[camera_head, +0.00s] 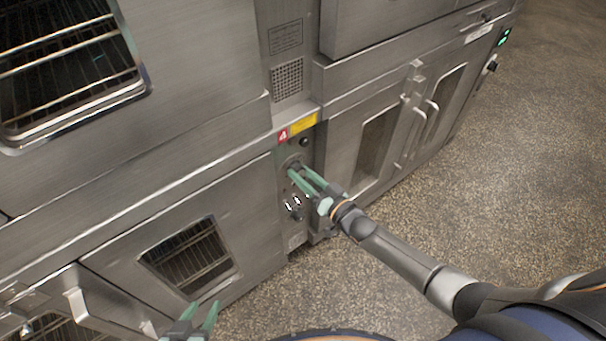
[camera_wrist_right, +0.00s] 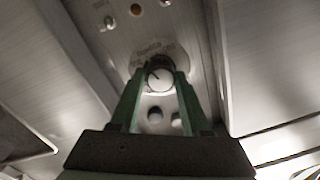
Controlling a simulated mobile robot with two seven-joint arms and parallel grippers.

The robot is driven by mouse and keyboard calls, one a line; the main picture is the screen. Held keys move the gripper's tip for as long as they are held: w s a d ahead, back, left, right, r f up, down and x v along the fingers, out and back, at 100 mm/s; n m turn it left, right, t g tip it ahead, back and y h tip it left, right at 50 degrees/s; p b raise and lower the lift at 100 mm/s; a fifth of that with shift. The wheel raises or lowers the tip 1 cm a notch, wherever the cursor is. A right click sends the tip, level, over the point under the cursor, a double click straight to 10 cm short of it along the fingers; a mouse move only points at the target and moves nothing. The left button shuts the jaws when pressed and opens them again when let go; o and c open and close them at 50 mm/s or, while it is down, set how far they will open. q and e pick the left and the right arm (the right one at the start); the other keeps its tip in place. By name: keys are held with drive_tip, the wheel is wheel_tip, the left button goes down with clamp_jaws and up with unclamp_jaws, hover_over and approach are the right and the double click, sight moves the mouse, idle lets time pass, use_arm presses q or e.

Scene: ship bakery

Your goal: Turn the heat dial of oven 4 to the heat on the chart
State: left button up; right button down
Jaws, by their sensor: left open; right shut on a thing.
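The oven 4 control panel (camera_head: 288,222) is a narrow metal strip with a red label marked 4 (camera_head: 283,135). My right gripper (camera_head: 298,170) reaches its upper dial, which is mostly hidden by the fingers in the head view. In the right wrist view the round heat dial (camera_wrist_right: 159,78) has a dark pointer mark toward its upper left, and printed markings arc above it. The green fingers of my right gripper (camera_wrist_right: 160,88) are shut on the dial, one on each side. My left gripper (camera_head: 198,318) is open and empty at the bottom edge of the head view.
A yellow label (camera_head: 304,124) sits beside the red one. Lower knobs (camera_head: 293,207) are on the same panel, below the dial. Oven doors with windows (camera_head: 190,255) flank the panel. Speckled floor (camera_head: 520,200) is clear at right.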

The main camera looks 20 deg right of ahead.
drive_tip(key=shift+c, duration=1.8)
unclamp_jaws()
drive_tip(key=p+v, duration=0.1)
drive_tip(key=v, duration=1.1)
drive_tip(key=shift+s+p, duration=0.25)
drive_tip(key=shift+p, duration=0.15)
drive_tip(key=shift+d, duration=0.1)
drive_tip(key=shift+r, duration=0.1)
